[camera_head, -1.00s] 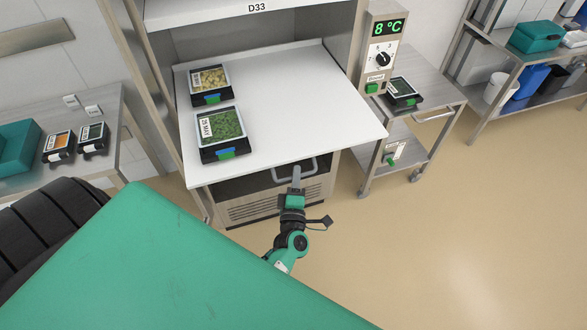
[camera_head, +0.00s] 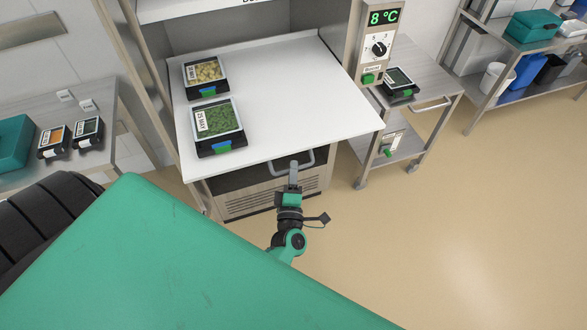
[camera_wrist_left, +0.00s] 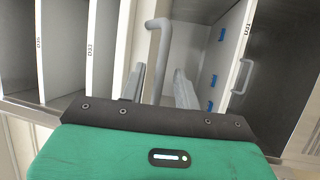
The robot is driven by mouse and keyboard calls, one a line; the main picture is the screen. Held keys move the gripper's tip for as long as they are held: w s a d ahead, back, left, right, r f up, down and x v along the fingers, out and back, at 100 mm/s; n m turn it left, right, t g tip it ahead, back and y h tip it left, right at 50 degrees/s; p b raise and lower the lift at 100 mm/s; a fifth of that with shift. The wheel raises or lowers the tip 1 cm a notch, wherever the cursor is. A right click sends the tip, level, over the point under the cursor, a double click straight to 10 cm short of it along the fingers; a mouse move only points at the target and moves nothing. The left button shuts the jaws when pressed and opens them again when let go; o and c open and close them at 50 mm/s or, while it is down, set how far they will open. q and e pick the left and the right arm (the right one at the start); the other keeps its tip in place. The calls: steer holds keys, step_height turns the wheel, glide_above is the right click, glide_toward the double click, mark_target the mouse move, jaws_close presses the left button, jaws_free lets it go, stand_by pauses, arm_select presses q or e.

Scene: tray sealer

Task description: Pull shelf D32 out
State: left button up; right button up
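The white shelf (camera_head: 285,120) stands out of the cabinet under the upper shelf, whose label is cut off at the top edge; I take it for D32, but its own label is hidden. A grey U-shaped handle (camera_head: 305,158) shows at its front edge. My left gripper (camera_head: 294,168) is at the handle. In the left wrist view, the handle (camera_wrist_left: 160,30) runs between the two fingers of my left gripper (camera_wrist_left: 160,75), with a gap on both sides; the gripper looks open. A label reading D31 (camera_wrist_left: 249,28) is to the right. My right gripper is not seen.
Two filled food trays, one yellowish (camera_head: 205,73) and one green (camera_head: 218,120), lie on the white shelf's left part. A steel trolley (camera_head: 430,90) stands close on the right. A side table (camera_head: 70,90) stands at left. The floor in front is free.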

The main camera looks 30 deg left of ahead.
arm_select(q)
steer(key=v, duration=1.2)
steer(key=shift+s+b, duration=0.15)
steer(key=shift+b, duration=0.3)
steer(key=shift+d+f, duration=0.1)
steer(key=shift+f, duration=0.05)
steer(key=s+d+f+m+g+h, duration=0.25)
steer(key=f+m, duration=0.25)
steer(key=f, duration=0.5)
steer(key=s+d+f+m+g+h, duration=0.2)
steer(key=s+f+m+h, duration=0.15)
steer(key=f+m, duration=0.45)
steer(key=s+d+f+m+g+h, duration=0.2)
steer(key=f+m+h, duration=0.15)
steer(key=f, duration=0.85)
steer(key=s+a+f+m+g, duration=0.4)
steer(key=s+a+f+g, duration=0.1)
steer(key=s+f, duration=0.4)
steer(key=s+a+f+m+g, duration=0.4)
steer(key=s+a+f, duration=0.3)
steer(key=s, duration=0.7)
steer(key=shift+f+g, duration=0.65)
steer(key=shift+f, duration=0.25)
steer(key=shift+y, duration=0.25)
